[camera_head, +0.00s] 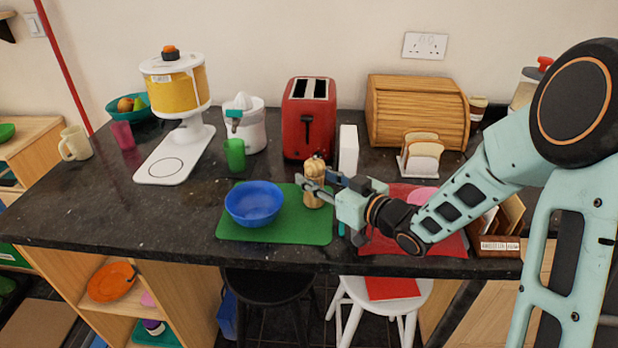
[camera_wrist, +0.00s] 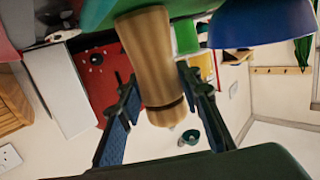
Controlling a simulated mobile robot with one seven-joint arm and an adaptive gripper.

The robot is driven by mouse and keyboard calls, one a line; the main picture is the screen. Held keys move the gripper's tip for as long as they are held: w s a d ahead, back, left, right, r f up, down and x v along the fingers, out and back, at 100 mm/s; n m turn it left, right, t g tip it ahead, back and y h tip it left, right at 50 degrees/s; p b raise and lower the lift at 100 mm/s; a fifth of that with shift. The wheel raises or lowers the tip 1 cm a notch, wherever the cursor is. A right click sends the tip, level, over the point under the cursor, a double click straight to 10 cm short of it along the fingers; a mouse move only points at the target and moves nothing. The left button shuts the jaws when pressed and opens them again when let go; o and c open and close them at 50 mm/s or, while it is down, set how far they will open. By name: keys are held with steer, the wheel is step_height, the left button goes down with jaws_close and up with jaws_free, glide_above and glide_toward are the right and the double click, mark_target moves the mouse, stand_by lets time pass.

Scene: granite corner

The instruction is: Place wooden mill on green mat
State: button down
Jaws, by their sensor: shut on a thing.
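The wooden mill (camera_head: 314,169) stands upright at the back right part of the green mat (camera_head: 290,232). My gripper (camera_head: 318,184) is shut on the mill, with a finger on each side of it. In the wrist view the mill (camera_wrist: 152,60) lies between the two fingers (camera_wrist: 160,95), and its base meets or nearly meets the green mat (camera_wrist: 95,12). I cannot tell whether it fully rests there. A blue bowl (camera_head: 254,203) sits on the mat to the left of the mill.
A red toaster (camera_head: 308,120) and a white box (camera_head: 348,150) stand behind the mill. A green cup (camera_head: 235,155) is behind the bowl. A red mat (camera_head: 440,240) with a pink item lies right, under my arm.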

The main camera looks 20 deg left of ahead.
steer(key=shift+d, duration=0.1)
steer(key=shift+f, duration=0.2)
steer(key=c, duration=1.4)
jaws_free()
steer(key=shift+r, duration=0.1)
steer(key=shift+r, duration=0.1)
steer(key=shift+s+d, duration=0.15)
steer(key=shift+d, duration=0.15)
steer(key=v, duration=1.1)
steer(key=shift+s+d, duration=0.15)
steer(key=shift+s, duration=0.05)
